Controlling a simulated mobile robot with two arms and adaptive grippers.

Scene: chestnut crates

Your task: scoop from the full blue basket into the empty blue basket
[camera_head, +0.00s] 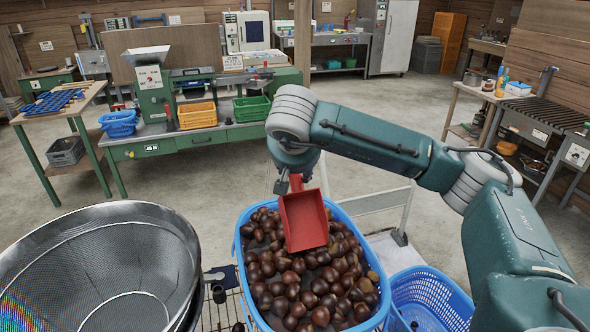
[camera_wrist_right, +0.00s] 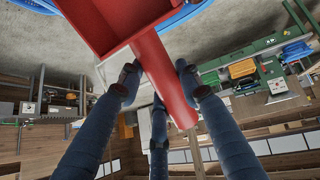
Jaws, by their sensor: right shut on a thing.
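The full blue basket (camera_head: 374,324) stands at the bottom middle of the head view, filled with brown chestnuts (camera_head: 318,285). A red scoop (camera_head: 304,220) is over its far part, with its open face towards the head camera; I see no chestnuts in it. My right gripper (camera_head: 293,180) is shut on the scoop's handle. In the right wrist view the fingers (camera_wrist_right: 160,85) close around the red handle (camera_wrist_right: 168,80). The empty blue basket (camera_head: 428,291) stands lower, to the right of the full one, partly hidden by my right arm.
A large metal sieve (camera_head: 110,265) fills the lower left of the head view. A wire rack (camera_head: 222,307) lies between it and the full basket. A green workbench (camera_head: 200,138) with crates stands behind. Open concrete floor lies between.

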